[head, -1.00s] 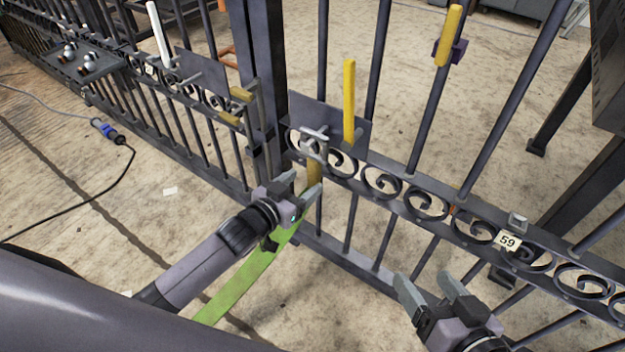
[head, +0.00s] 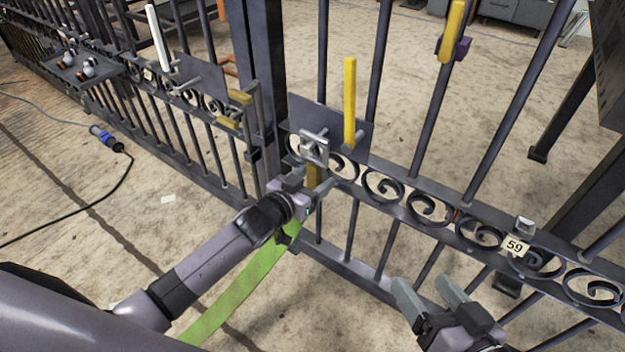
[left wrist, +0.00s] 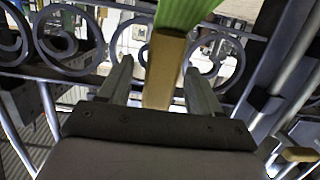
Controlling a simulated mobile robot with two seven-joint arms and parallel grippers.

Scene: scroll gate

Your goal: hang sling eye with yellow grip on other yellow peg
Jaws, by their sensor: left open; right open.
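The green sling (head: 245,280) runs from beside my left gripper down to the lower left, partly behind my arm. Its yellow-brown grip (head: 314,178) is just below a grey metal eye (head: 314,148) at a dark plate on the fence; I cannot tell exactly how the eye sits on its peg. My left gripper (head: 309,180) is open, its fingers around the grip. In the left wrist view the grip (left wrist: 163,72) stands between the spread fingers with gaps either side. A yellow upright bar (head: 349,105) marks this plate. Another yellow bar (head: 452,32) is farther right. My right gripper (head: 428,290) is open and empty.
Dark fence bars and a scroll band (head: 430,207) cross in front of me. A tag "59" (head: 515,246) is on the band. At left are a white bar (head: 158,38), ochre blocks (head: 240,96) and a shelf with knobs (head: 88,68). A cable (head: 128,170) lies on the floor.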

